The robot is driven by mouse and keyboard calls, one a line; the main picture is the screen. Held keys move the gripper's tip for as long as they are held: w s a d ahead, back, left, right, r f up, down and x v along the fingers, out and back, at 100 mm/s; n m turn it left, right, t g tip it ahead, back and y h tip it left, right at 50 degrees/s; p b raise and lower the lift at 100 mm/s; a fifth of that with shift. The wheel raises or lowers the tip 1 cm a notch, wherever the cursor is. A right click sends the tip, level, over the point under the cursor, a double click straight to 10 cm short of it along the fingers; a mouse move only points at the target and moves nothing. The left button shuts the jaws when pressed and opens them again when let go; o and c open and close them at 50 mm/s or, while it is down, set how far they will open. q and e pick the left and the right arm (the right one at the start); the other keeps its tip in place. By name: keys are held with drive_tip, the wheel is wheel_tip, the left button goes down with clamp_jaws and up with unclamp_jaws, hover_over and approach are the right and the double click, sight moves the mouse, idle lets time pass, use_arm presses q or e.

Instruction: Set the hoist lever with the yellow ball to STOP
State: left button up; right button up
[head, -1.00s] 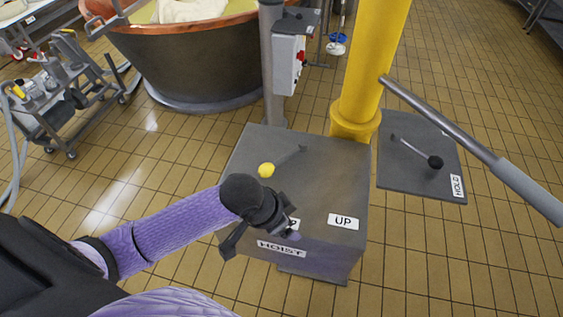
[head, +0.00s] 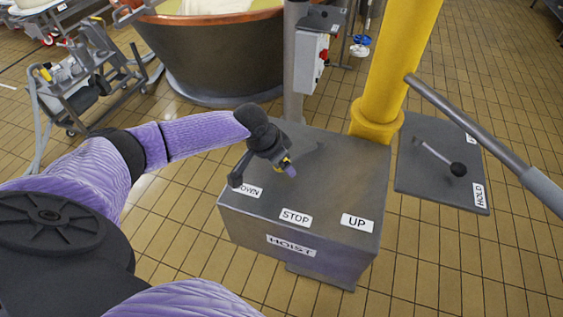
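The grey hoist box (head: 335,190) stands in the middle, with the labels DOWN (head: 249,191), STOP (head: 296,216) and UP (head: 357,222) on top. The hoist lever (head: 308,153) points left, on the DOWN side. Its yellow ball (head: 286,160) is mostly hidden behind my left gripper. My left gripper (head: 264,177) is over the box's left part with its fingers spread. One finger overlaps the ball in the picture; I cannot tell whether they touch. My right gripper is not in view.
A second panel with a black-ball lever (head: 458,169) and a HOLD label (head: 479,195) is at the right. A yellow column (head: 392,75) and a grey bar (head: 470,128) rise behind. A copper vat (head: 215,60) and a wheeled cart (head: 75,90) stand at the back left.

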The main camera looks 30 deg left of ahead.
use_arm(q)
clamp_jaws()
idle(0.3)
idle(1.1)
